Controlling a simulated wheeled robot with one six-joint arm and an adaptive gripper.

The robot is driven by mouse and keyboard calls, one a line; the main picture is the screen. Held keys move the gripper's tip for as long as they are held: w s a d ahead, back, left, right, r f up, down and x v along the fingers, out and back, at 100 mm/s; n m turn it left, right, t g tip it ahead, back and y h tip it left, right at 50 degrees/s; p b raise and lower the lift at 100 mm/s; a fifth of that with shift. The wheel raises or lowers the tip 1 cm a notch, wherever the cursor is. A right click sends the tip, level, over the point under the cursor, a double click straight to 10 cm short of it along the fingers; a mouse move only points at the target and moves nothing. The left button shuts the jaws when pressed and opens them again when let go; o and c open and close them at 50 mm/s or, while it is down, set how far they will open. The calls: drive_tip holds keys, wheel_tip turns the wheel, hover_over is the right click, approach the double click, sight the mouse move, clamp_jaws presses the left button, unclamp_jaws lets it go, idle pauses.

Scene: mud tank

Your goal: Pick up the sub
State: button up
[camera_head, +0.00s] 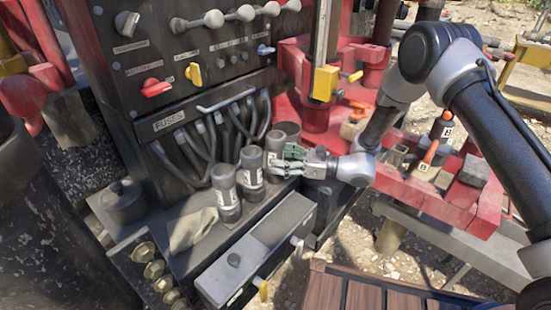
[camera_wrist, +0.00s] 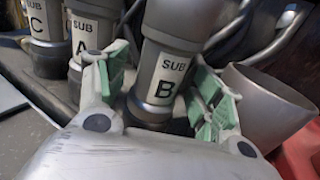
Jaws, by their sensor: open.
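Three grey cylindrical subs with white labels stand in a row on the dark ledge below the panel. In the wrist view, the sub marked B (camera_wrist: 170,68) is in the middle, sub A (camera_wrist: 84,40) is left of it, and sub C (camera_wrist: 38,25) is at the far left. My gripper (camera_wrist: 165,88) is open, with green-padded fingers on either side of sub B. I cannot tell whether the pads touch it. In the head view, my gripper (camera_head: 288,160) is at the rightmost sub (camera_head: 275,142), partly covering it.
An open metal cup (camera_wrist: 268,100) stands close to the right finger. Black cables (camera_head: 205,140) hang from the panel behind the subs. A grey box (camera_head: 255,250) lies in front of the ledge, and a cloth (camera_head: 190,228) lies to the left. Red machinery is on the right.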

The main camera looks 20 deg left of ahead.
drive_tip(key=shift+a, duration=1)
clamp_jaws()
drive_tip(key=shift+r, duration=0.1)
